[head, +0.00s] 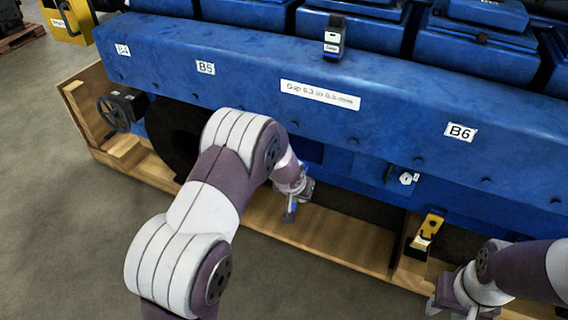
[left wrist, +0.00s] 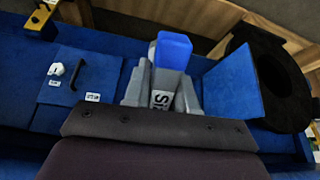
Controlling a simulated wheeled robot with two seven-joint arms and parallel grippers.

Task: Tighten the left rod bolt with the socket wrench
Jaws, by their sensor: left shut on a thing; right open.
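My left gripper (head: 301,190) is low in front of the blue engine side. It is shut on a blue and grey tool (head: 290,212), which I take to be the socket wrench. In the left wrist view the grey jaws (left wrist: 161,88) close around this tool, and its blue end (left wrist: 174,51) sticks out beyond them. A label on it is hard to read. I cannot make out the left rod bolt in either view. My right gripper (head: 442,300) is open, at the lower right, apart from the engine.
The blue engine (head: 400,110) fills the back, with a wooden frame (head: 345,235) along its base. A yellow and black item (head: 428,230) stands at the frame. Bare floor is at lower left.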

